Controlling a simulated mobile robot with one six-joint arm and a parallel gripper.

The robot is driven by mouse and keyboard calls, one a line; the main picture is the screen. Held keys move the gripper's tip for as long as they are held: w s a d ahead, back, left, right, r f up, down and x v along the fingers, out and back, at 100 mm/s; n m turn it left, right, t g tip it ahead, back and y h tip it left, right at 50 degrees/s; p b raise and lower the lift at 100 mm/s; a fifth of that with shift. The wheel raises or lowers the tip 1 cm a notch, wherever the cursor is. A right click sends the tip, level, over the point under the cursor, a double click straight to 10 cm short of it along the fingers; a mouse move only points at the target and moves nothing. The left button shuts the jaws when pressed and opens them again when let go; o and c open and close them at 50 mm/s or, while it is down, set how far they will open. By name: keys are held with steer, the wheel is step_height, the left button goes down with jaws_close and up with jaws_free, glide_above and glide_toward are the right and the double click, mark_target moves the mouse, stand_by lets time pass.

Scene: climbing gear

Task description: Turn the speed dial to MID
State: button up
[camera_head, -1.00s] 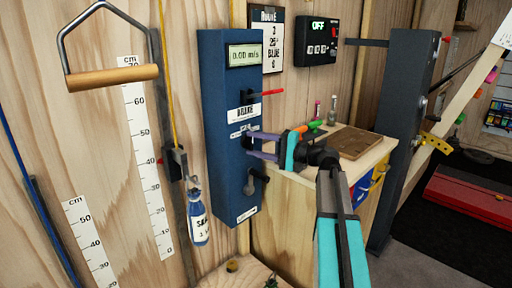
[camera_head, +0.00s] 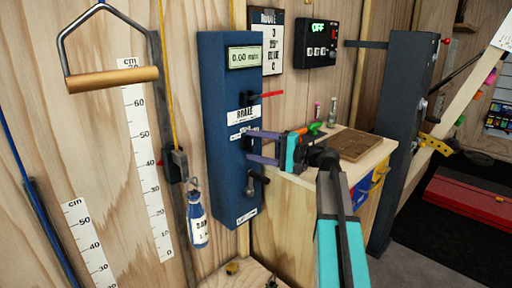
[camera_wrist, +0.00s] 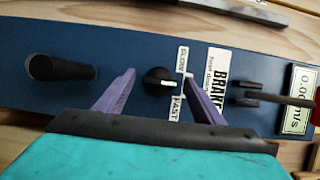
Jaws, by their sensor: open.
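The speed dial (camera_wrist: 157,77) is a small black knob with a white pointer mark, on the blue brake box (camera_head: 228,90). In the wrist view the pointer lies to the right, between the SLOW label (camera_wrist: 183,58) and the FAST label (camera_wrist: 177,108). Part of the label strip between them is hidden by a finger. My gripper (camera_wrist: 158,74) is open, its two purple fingers on either side of the knob with gaps showing. In the head view my gripper (camera_head: 248,142) reaches the box front below the BRAKE label and largely hides the dial.
A red-tipped lever (camera_head: 268,95) projects above the dial, and a black crank handle (camera_head: 256,180) below it. A blue bottle (camera_head: 197,225) hangs to the left. A wooden cabinet (camera_head: 285,210) stands right of the box.

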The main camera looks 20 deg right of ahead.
steer(key=shift+d, duration=0.1)
steer(key=v, duration=1.3)
steer(key=shift+s+d, duration=0.2)
steer(key=shift+s, duration=0.1)
